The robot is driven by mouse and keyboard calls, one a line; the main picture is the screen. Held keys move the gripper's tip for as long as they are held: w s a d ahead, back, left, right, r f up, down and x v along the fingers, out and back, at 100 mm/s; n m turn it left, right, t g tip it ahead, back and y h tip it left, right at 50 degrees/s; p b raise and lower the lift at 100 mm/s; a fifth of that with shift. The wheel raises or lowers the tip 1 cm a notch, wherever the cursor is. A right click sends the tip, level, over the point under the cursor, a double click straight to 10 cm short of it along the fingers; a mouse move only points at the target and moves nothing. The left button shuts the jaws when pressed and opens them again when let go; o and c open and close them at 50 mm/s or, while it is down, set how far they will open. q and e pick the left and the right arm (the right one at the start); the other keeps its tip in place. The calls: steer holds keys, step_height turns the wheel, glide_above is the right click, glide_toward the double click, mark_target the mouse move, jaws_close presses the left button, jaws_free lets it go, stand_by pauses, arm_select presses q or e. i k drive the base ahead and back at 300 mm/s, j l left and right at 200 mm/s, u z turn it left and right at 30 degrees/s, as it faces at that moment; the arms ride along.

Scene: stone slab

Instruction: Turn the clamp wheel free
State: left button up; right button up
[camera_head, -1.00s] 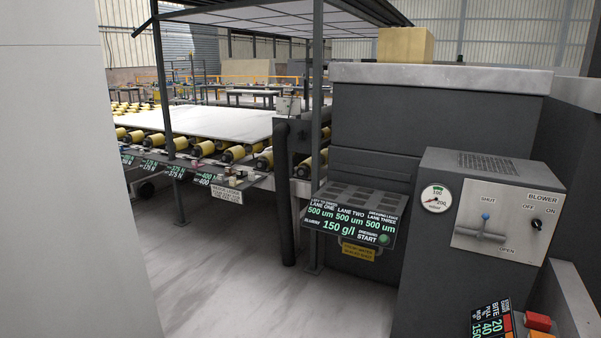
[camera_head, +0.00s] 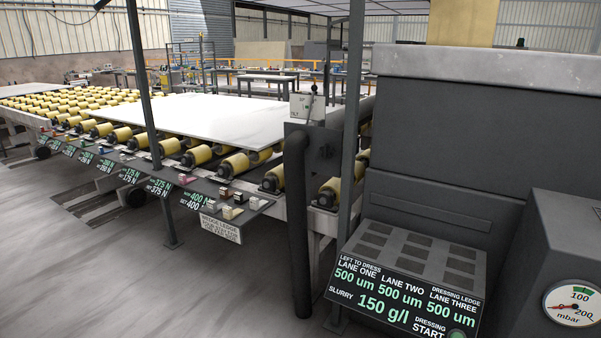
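I cannot make out a clamp wheel for certain. A small dark fitting (camera_head: 325,152) sits on the dark housing behind the vertical pipe, too dark to tell if it is a wheel. A pale control box (camera_head: 307,107) with a small lever stands on top of that housing. A white stone slab (camera_head: 215,118) lies flat on the yellow rollers (camera_head: 232,163) of the conveyor. Neither of my grippers is in view.
A dressing panel (camera_head: 405,290) with green readouts juts out at the front right, below a dark machine (camera_head: 450,150). A pressure gauge (camera_head: 574,303) is at the right edge. The floor (camera_head: 150,270) at the front left is clear.

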mark_target(327, 152)
steer(key=i+j, duration=0.15)
steer(key=i, duration=0.55)
steer(key=i+j+u, duration=0.1)
steer(key=i, duration=0.65)
steer(key=i+j, duration=0.15)
steer(key=i, duration=0.55)
